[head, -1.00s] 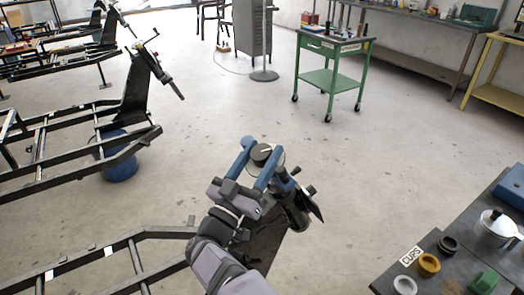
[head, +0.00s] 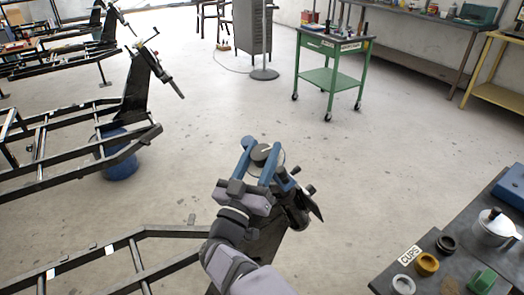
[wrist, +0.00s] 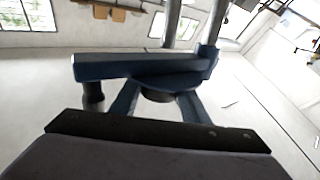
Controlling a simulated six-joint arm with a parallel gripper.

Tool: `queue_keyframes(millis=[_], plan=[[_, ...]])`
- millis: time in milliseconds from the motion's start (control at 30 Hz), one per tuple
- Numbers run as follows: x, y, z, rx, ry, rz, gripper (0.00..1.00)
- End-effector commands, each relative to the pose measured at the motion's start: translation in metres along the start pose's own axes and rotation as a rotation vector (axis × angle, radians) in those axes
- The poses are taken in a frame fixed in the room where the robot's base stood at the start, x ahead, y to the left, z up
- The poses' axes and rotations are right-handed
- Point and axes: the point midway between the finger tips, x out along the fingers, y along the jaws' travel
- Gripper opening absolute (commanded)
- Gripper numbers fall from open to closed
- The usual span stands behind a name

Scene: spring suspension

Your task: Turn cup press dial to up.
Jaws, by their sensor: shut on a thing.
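The dial (head: 262,154) is a dark round knob with a light mark, in front of a pale disc. It sits at the upper end of the dark cup press (head: 299,208) in the head view. My gripper (head: 262,153), with blue fingers, is shut on the dial, one finger on each side. In the wrist view, the blue fingers (wrist: 150,68) fill the middle, and a small dark round part (wrist: 157,97) shows below them. My gripper and wrist hide much of the press. I cannot read any dial labels.
A dark bench (head: 385,286) at lower right holds a CUPS label (head: 410,254), coloured cups (head: 427,265) and a metal pot (head: 494,227). Black frames (head: 75,175) stand at left. A green cart (head: 332,80) stands behind. The floor between is clear.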

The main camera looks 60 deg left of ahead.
Motion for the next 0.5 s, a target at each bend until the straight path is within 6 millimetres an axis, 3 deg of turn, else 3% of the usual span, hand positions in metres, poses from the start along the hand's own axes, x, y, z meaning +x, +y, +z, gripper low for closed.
queue_keyframes(millis=[233,500], plan=[[0.0010,0.0012,-0.0018,0.003,0.001,-0.116,0.19],[0.0002,0.0001,-0.0017,0.005,0.001,-0.133,0.19]])
